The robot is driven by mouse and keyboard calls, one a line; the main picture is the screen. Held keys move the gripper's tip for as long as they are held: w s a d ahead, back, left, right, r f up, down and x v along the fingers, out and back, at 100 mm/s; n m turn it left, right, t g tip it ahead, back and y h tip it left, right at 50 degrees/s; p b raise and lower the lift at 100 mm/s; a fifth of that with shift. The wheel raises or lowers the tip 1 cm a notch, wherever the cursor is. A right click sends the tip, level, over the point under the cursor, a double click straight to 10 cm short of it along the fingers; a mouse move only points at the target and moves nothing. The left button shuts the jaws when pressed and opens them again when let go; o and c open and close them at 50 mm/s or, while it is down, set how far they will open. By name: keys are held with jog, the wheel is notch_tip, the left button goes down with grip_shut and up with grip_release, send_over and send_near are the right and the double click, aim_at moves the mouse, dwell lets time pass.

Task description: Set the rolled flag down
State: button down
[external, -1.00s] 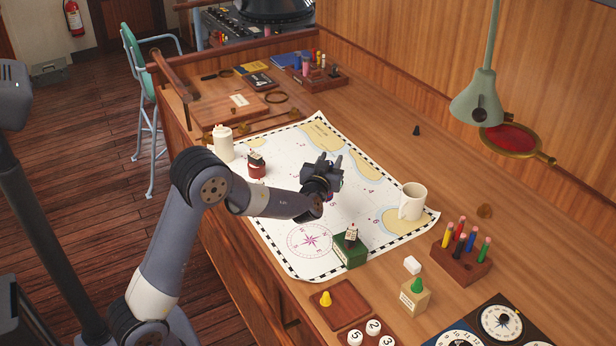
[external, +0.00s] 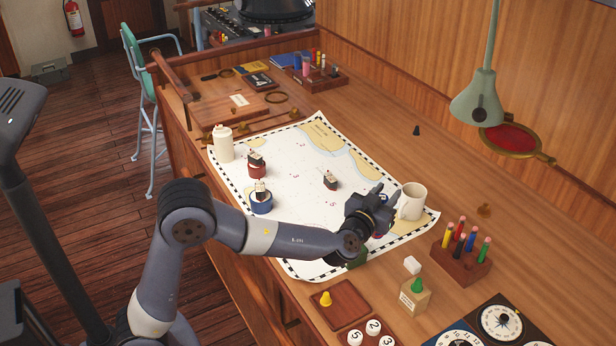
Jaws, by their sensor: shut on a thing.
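My gripper (external: 384,203) is over the front right part of the chart, just left of the white mug (external: 411,202). It is shut on the rolled flag. Nearly all of the flag is hidden behind my gripper and wrist; only a small magenta and dark bit (external: 378,236) shows below the jaws. I cannot tell whether the flag touches the chart (external: 300,200). The green block (external: 357,259) is mostly hidden under my wrist.
Ship models on a red base (external: 257,170) and a blue base (external: 261,204) stand at the chart's left, with another ship (external: 330,180) mid-chart. A wooden pen holder (external: 462,262) and a tan box (external: 415,297) stand to the right. The chart's far middle is clear.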

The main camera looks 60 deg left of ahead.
jog(key=s+d+m+h, duration=0.1)
jog(key=s+d+h, duration=0.1)
jog(key=d, duration=0.5)
notch_tip(320, 180, down, 10)
jog(key=b, duration=0.1)
jog(key=shift+w+d+t, duration=0.15)
jog(key=shift+d+t, duration=0.05)
jog(key=shift+t, duration=0.1)
jog(key=shift+f, duration=0.1)
jog(key=shift+f+b, duration=0.2)
jog(key=shift+b, duration=0.15)
jog(key=c, duration=1)
grip_release()
jog(key=shift+r, duration=0.1)
